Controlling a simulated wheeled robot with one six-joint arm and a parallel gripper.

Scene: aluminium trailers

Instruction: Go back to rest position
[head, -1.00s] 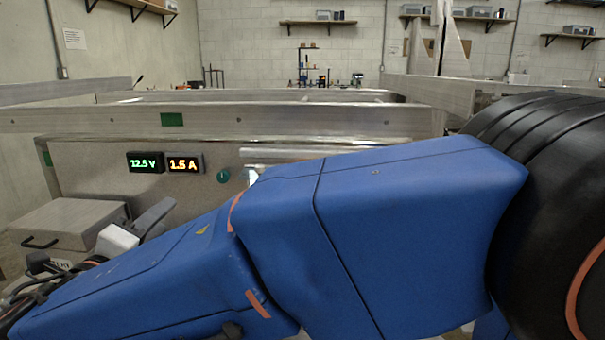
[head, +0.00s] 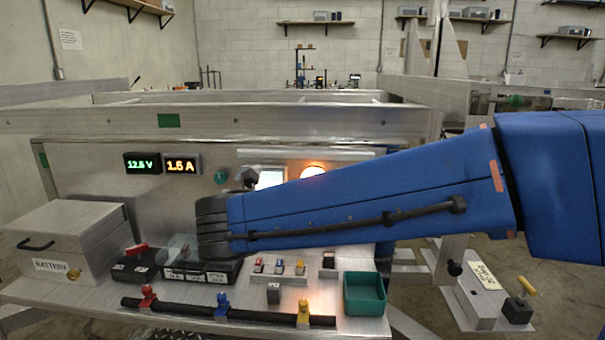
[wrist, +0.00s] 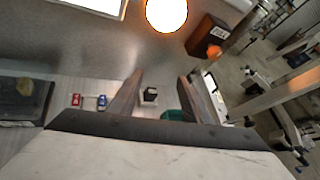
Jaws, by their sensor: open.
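My gripper (wrist: 160,76) shows in the wrist view with its two dark fingers apart and nothing between them. Beyond and below the fingertips a small black-and-white block (wrist: 149,95) stands on the bench, apart from them. In the head view my blue arm reaches in from the right across the bench, and the gripper itself is mostly hidden behind the arm's black wrist end. The arm is raised above the bench top (head: 180,318).
A green bin (head: 365,307), a black bar with coloured clamps (head: 250,316), and a battery box (head: 62,232) are on the bench. A lit round lamp (wrist: 166,12) is close in the wrist view.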

